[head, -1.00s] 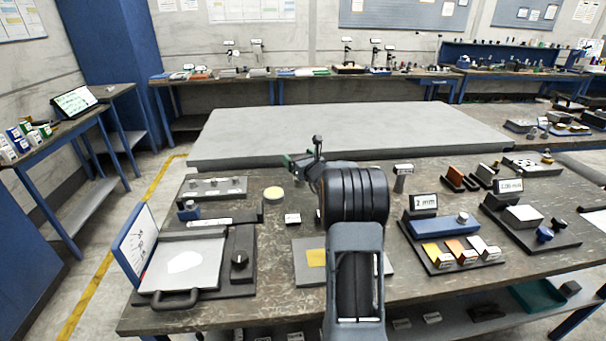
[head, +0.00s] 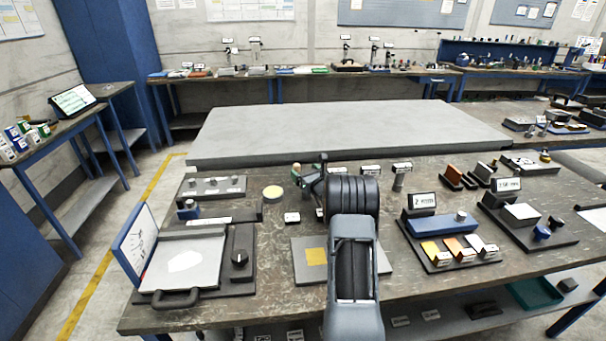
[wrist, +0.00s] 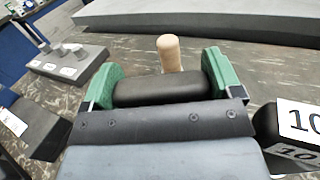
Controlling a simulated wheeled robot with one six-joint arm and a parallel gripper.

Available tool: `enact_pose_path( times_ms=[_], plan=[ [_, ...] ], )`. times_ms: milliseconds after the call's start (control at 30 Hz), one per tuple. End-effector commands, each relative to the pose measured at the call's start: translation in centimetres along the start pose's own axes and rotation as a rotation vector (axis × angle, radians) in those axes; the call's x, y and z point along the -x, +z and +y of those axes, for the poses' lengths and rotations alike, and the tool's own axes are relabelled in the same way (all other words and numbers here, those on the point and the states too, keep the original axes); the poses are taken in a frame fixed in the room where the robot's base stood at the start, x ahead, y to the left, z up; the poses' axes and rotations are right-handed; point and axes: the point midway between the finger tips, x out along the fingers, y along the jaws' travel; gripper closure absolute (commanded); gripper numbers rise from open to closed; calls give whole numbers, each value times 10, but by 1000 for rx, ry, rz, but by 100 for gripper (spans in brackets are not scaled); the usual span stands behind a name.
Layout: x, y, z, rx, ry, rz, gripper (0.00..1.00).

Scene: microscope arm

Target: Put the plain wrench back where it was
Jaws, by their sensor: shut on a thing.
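My gripper (head: 309,174) is above the far edge of the workbench, near its middle, and seen mostly from behind the arm. In the wrist view its two green fingers (wrist: 164,80) stand apart with a dark rounded block (wrist: 162,88) between them. A tan, wooden-looking peg (wrist: 169,53) rises just beyond that block; it also shows as a small tan knob beside the gripper in the head view (head: 297,168). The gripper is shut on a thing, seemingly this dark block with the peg. No wrench shape can be made out, and my arm hides part of the bench.
Small labelled stands (head: 402,168) are right of the gripper. A grey slab (head: 340,130) lies beyond.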

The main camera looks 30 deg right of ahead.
Motion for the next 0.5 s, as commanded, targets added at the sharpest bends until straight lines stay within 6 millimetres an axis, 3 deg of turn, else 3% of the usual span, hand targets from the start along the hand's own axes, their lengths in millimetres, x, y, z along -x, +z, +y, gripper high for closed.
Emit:
enact_pose_path(
  times_ms=[267,300,400,500],
  plan=[
    [0,-2,0,1,0,-3,91],
    [0,-4,0,0,0,0,14],
    [0,-2,0,0,0,1,5],
    [0,-2,0,0,0,1,5]
  ],
)
